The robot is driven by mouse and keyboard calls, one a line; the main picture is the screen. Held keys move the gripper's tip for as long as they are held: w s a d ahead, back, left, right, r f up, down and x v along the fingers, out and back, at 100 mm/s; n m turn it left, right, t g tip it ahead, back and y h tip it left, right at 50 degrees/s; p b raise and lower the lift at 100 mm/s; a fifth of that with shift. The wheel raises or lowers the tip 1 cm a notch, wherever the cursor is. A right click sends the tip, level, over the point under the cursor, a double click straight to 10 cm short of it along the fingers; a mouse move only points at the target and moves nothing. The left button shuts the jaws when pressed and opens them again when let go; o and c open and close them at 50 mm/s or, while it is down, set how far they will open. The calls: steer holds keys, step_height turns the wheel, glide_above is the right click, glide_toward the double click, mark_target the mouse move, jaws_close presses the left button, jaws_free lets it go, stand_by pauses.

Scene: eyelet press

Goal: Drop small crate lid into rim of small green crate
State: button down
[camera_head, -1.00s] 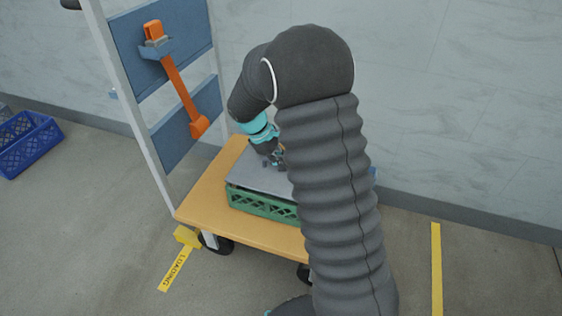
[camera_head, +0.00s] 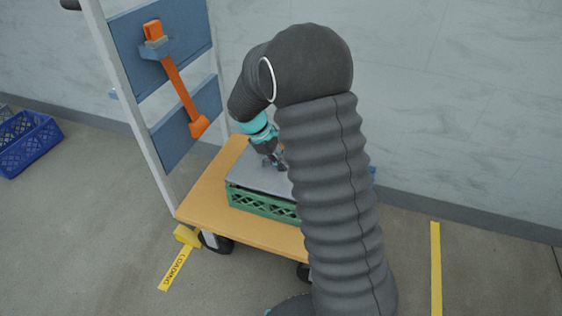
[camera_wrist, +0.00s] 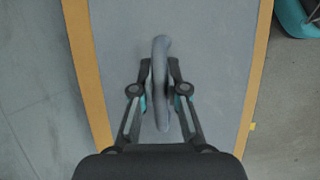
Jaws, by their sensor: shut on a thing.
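The small crate lid (camera_head: 248,178) is a flat grey panel lying over the top of the small green crate (camera_head: 262,206) in the head view. Its front edge runs along the crate's front rim; I cannot tell whether it is fully seated. In the wrist view the lid (camera_wrist: 205,40) fills the middle, with a raised grey handle (camera_wrist: 161,50). My gripper (camera_wrist: 160,80) has its fingers on both sides of this handle and is shut on it. In the head view my gripper (camera_head: 277,164) is over the lid. My arm hides the crate's right part.
The crate stands on an orange-yellow cart deck (camera_head: 200,205) with blue back panels (camera_head: 160,60). An orange tool (camera_head: 181,85) hangs on them. A blue crate (camera_head: 28,143) stands on the floor far left. Yellow floor marks (camera_head: 436,270) flank the cart.

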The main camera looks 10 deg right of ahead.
steer(key=shift+f+b, duration=0.3)
steer(key=shift+f, duration=0.5)
stand_by(0.9)
steer(key=c, duration=1.1)
jaws_free()
steer(key=shift+r, duration=0.1)
steer(key=shift+r+p, duration=2.35)
steer(key=shift+r, duration=1.1)
